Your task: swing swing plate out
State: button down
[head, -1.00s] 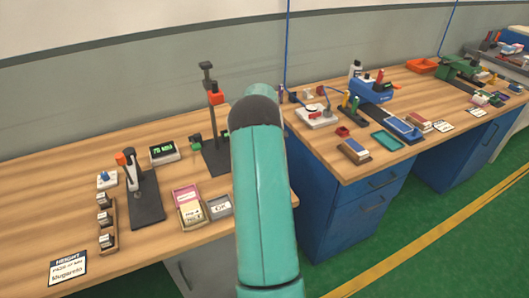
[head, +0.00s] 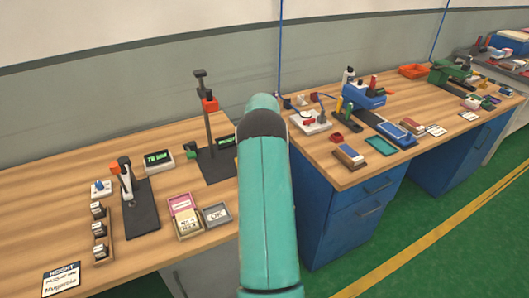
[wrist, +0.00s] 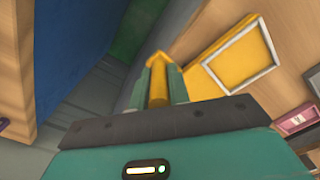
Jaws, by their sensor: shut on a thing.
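In the wrist view, my gripper (wrist: 157,88) has its two teal fingers closed around a yellow upright peg-like piece (wrist: 158,80). A flat yellow plate (wrist: 225,62) with a pale rectangular frame lies just to the right, against a wooden surface. It may be the swing plate. I cannot tell whether the held yellow piece is joined to it, since the fingers and wrist housing hide the lower part. In the head view my own arm covers the gripper and the place where it works.
A wooden bench (head: 60,190) at left carries a black stand (head: 214,163), a dark press-like tool (head: 140,208) and small boxes. A second bench (head: 345,175) at right, on blue drawers (head: 350,215), holds several tools. Green floor (head: 400,250) lies open in front.

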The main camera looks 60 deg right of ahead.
jog(key=shift+d, duration=0.1)
jog(key=c, duration=1.3)
grip_release()
jog(key=shift+w, duration=0.1)
notch_tip(320, 180, up, 14)
jog(key=shift+f, duration=0.1)
